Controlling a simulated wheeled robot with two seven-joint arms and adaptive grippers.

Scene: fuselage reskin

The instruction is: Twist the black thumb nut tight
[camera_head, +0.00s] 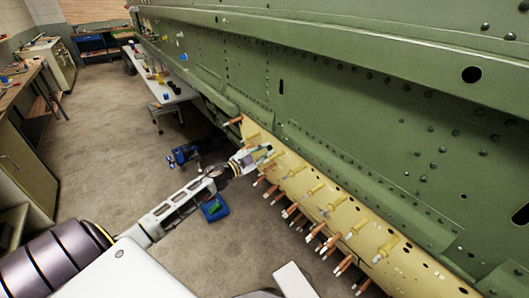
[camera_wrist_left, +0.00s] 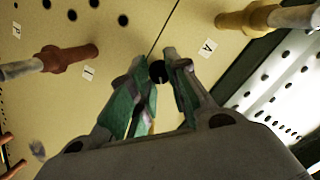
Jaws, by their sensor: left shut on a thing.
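The black thumb nut (camera_wrist_left: 157,71) shows in the left wrist view as a small dark round piece at the seam of the yellow skin panel (camera_wrist_left: 120,22). My left gripper (camera_wrist_left: 160,66) is shut on it, with a green-padded finger at each side. In the head view my left gripper (camera_head: 264,152) reaches the upper left end of the yellow panel (camera_head: 408,277), and the nut is too small to make out there. My right gripper is not in view.
Copper-coloured fasteners (camera_head: 291,210) and yellow fasteners (camera_head: 316,189) stick out along the panel close to my gripper. One copper-coloured fastener (camera_wrist_left: 70,58) and one yellow fastener (camera_wrist_left: 248,18) flank it in the wrist view. The green fuselage (camera_head: 330,110) rises behind. A blue bin (camera_head: 222,211) lies on the floor.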

